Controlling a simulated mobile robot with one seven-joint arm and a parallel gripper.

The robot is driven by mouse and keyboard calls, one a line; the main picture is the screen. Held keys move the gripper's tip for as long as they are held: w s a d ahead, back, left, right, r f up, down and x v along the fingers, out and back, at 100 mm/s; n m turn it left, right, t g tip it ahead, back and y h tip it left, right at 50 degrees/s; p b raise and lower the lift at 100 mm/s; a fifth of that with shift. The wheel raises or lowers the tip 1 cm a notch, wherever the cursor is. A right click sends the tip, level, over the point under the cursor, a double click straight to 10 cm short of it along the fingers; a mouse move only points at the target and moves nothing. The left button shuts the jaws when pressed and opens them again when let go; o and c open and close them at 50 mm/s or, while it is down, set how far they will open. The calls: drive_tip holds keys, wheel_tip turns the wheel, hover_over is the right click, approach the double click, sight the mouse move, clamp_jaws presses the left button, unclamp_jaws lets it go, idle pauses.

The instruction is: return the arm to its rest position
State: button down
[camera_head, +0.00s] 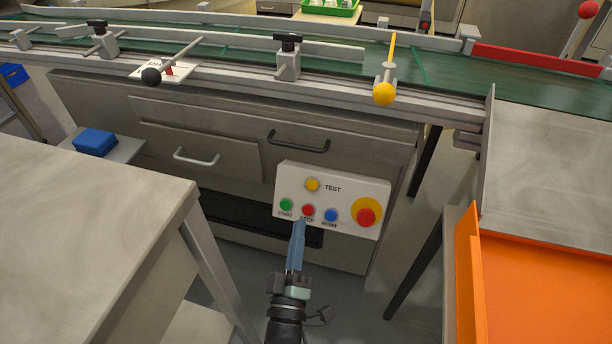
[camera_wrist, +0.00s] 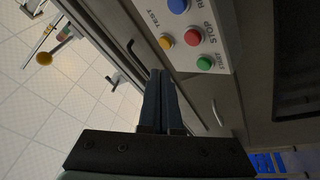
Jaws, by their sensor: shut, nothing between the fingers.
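My gripper (camera_head: 298,224) is in front of the white button panel (camera_head: 359,190) in the head view, its blue-grey fingers pointing up toward the red STOP button (camera_head: 308,210). The fingers are shut and empty. Whether the tips touch the panel cannot be told from the head view. In the wrist view the shut fingers (camera_wrist: 161,75) show beside the panel (camera_wrist: 222,45), with the yellow button (camera_wrist: 166,41), red button (camera_wrist: 193,37) and green button (camera_wrist: 204,63) beyond them. The panel also has a blue button (camera_head: 331,215) and a large red knob on yellow (camera_head: 366,216).
A grey table (camera_head: 90,215) stands at the left and an orange tray (camera_head: 540,290) at the right. A green conveyor (camera_head: 345,65) with clamps and a yellow-knobbed lever (camera_head: 384,93) runs across the back. Drawers with handles (camera_head: 298,142) are below it. A blue block (camera_head: 95,141) sits at left.

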drive_tip(key=w+a+r+m+t+y+p, duration=0.1)
drive_tip(key=w+r+t+y+p, duration=0.15)
drive_tip(key=r, duration=1.55)
drive_tip(key=w+a+r+m+t+y+p, duration=0.1)
drive_tip(key=w+a+r+y, duration=0.15)
drive_tip(key=r, duration=1.55)
drive_tip(key=s+d+r+m+t+h+p, duration=0.1)
drive_tip(key=s+r+m+p, duration=0.1)
drive_tip(key=s+r, duration=0.6)
drive_tip(key=s+d+r+m+t+p, duration=0.1)
drive_tip(key=s+d+r+m, duration=0.2)
drive_tip(key=r, duration=0.9)
drive_tip(key=s+r+m+t+h+p, duration=0.1)
drive_tip(key=s+r+m+p, duration=0.1)
drive_tip(key=s+r, duration=0.6)
wheel_tip(320, 180, up, 37)
drive_tip(key=w+p, duration=0.1)
drive_tip(key=p, duration=3.4)
drive_tip(key=shift+w+a, duration=0.2)
drive_tip(key=shift+w, duration=0.15)
